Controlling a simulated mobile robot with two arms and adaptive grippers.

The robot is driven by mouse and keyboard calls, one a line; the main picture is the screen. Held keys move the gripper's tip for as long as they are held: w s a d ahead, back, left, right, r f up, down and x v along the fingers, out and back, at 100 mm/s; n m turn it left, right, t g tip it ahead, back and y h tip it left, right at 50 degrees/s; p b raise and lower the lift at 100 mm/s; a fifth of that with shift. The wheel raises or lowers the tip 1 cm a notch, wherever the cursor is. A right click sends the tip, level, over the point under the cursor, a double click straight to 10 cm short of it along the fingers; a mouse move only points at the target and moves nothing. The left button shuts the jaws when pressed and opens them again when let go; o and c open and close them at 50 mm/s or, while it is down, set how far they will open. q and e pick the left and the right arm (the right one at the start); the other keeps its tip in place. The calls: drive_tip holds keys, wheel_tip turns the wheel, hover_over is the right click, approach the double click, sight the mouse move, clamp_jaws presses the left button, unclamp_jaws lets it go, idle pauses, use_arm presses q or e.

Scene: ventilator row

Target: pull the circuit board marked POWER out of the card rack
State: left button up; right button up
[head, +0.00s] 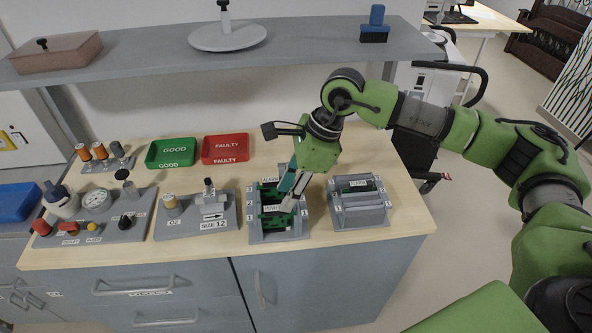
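The card rack (279,237) is a grey slotted box on the wooden bench, holding green circuit boards. A board marked POWER (271,209) sits in its front half, with its white label facing up. Another board marked ALARM (269,179) sits at the back of the same rack. My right gripper (287,201) points down over the rack, its fingertips at the right end of the POWER board. The fingers cover part of the rack, and whether they grip the board cannot be told. My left gripper is not in view.
A second grey rack (360,215) with an ALARM board stands close on the right. A green GOOD tray (171,153) and a red FAULTY tray (226,148) lie behind to the left. Control panels fill the left bench. A grey shelf (290,45) hangs above.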

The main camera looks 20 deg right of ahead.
sight(276, 208)
drive_tip(key=p+x, duration=0.1)
drive_tip(key=x, duration=0.6)
clamp_jaws()
drive_tip(key=c, duration=0.8)
unclamp_jaws()
drive_tip(key=shift+c, duration=0.2)
drive_tip(key=shift+r+p, duration=0.2)
drive_tip(key=shift+p, duration=0.1)
clamp_jaws()
drive_tip(key=shift+r+p, duration=1.9)
drive_tip(key=shift+r, duration=2.25)
